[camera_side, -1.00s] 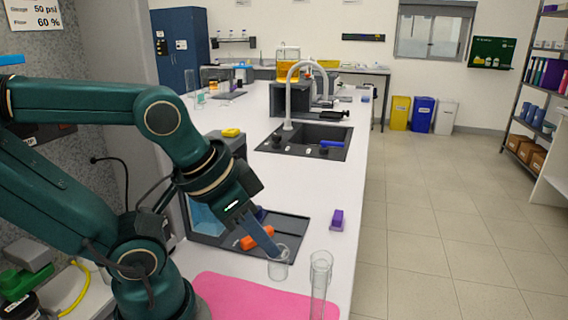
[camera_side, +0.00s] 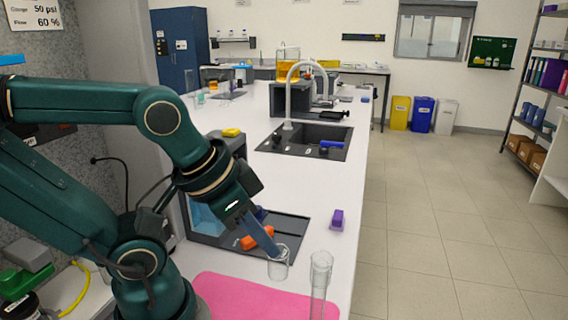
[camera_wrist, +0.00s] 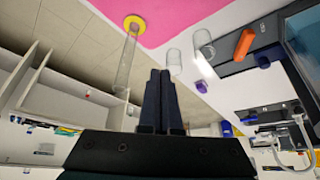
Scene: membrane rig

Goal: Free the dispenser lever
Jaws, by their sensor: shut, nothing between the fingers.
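The dispenser appears to be the dark grey machine (camera_side: 230,146) with a blue panel, left of the sink and largely behind my arm. An orange piece (camera_side: 258,238) lies at the dark tray (camera_side: 292,228) in front of it. It also shows in the wrist view (camera_wrist: 243,43). I cannot tell whether this piece is the lever. My gripper (camera_side: 278,254) points down and right, its fingers together and empty. The fingertips (camera_wrist: 160,72) overlap a clear beaker (camera_side: 278,270) in the side view. I cannot tell if they touch it. They are apart from the orange piece.
A tall clear cylinder (camera_side: 320,278) stands near the bench edge, right of the beaker. A pink mat (camera_side: 255,298) lies in front. A purple block (camera_side: 337,220) sits right of the tray. The sink (camera_side: 302,141) with a grey tap is behind. Bench between tray and sink is clear.

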